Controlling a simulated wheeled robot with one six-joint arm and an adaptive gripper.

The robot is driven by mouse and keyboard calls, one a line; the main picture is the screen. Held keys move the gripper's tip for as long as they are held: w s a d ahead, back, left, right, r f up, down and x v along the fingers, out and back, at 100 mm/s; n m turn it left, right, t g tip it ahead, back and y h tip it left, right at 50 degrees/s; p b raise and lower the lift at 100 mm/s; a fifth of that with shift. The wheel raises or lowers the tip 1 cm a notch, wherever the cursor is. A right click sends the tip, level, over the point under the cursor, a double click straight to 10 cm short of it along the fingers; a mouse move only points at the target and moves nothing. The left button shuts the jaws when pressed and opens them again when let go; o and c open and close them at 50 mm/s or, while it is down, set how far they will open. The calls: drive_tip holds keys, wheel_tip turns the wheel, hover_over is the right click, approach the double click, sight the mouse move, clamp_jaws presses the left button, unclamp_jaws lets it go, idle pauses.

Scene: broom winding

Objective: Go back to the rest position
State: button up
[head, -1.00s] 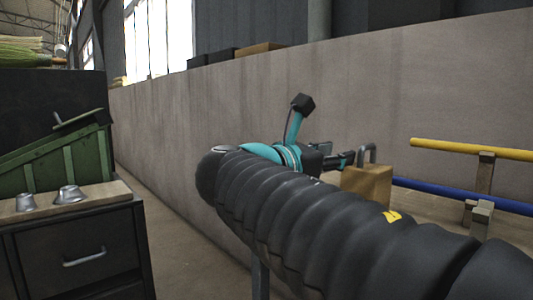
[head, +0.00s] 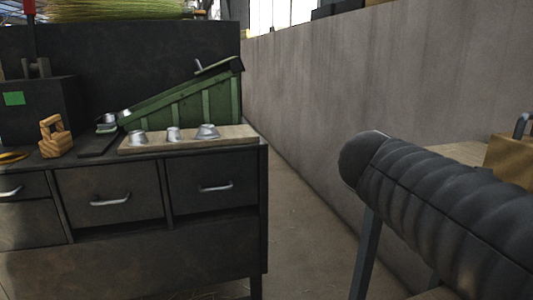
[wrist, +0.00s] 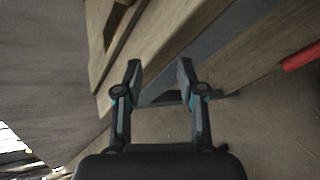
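My gripper (wrist: 158,75) shows in the wrist view with its two dark fingers apart and nothing between them. Below it are a wooden surface (wrist: 235,62) and the concrete floor (wrist: 260,125). In the head view the gripper is out of sight.
A dark workbench (head: 160,235) with drawers stands at left. It holds a green sloped bin (head: 185,105), metal cups (head: 208,131) on a wooden board (head: 240,137) and a wooden block (head: 55,137). A grey wall (head: 340,85) runs behind. Open floor (head: 305,230) lies between.

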drive_tip(key=s+a+f+m+y+p, duration=0.5)
drive_tip(key=s+a+f+m+y, duration=0.5)
drive_tip(key=a+f, duration=0.3)
drive_tip(key=shift+s+a+f+m+y, duration=0.35)
drive_tip(key=shift+s+a+m+y, duration=0.05)
drive_tip(key=shift+s+a+m, duration=0.45)
